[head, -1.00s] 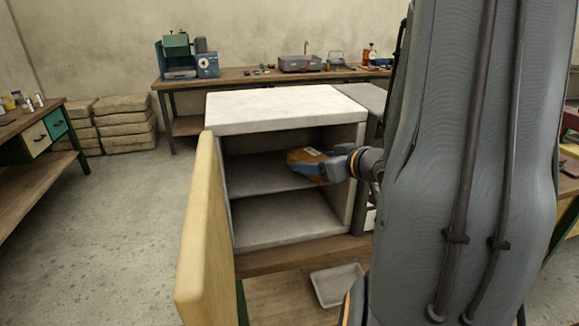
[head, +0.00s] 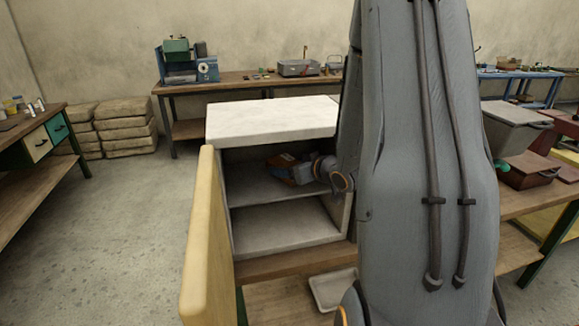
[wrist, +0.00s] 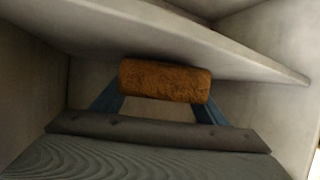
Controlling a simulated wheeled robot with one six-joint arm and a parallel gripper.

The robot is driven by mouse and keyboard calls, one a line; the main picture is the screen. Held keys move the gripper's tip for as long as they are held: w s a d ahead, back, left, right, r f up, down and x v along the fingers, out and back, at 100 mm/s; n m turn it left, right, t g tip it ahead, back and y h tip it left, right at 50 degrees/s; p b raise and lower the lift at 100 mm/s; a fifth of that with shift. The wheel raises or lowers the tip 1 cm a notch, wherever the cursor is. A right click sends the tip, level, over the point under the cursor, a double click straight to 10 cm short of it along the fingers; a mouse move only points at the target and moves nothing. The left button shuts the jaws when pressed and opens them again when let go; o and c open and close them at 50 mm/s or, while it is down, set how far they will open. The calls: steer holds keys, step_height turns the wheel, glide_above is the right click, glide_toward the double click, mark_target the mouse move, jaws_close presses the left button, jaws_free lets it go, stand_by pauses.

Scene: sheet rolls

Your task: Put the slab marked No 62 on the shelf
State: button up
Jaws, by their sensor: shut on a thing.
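An orange-brown slab (head: 281,160) is inside the open cabinet (head: 270,120), over its middle shelf (head: 262,192). My gripper (head: 296,173) is shut on it, coming in from the right. In the wrist view the slab (wrist: 165,81) sits between my two blue fingers (wrist: 163,95), with its rough end face showing. A pale shelf board (wrist: 215,48) runs very close to it there. I cannot tell whether the slab touches the shelf. No marking on it can be read. My arm hides part of the cabinet's right side.
The cream door (head: 205,245) stands open at the left. The lower compartment (head: 280,230) looks empty. A pale tray (head: 332,287) lies below the cabinet. A lidded grey box (head: 515,125) and a brown box (head: 528,170) stand at the right. Floor at the left is clear.

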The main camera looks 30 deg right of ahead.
steer(key=shift+f, duration=0.15)
steer(key=shift+f, duration=0.1)
steer(key=o, duration=1.4)
steer(key=shift+s+d+r, duration=0.1)
steer(key=shift+s+r, duration=0.1)
steer(key=b+v, duration=0.1)
steer(key=v, duration=1)
steer(key=shift+s+r, duration=0.1)
steer(key=shift+s, duration=0.2)
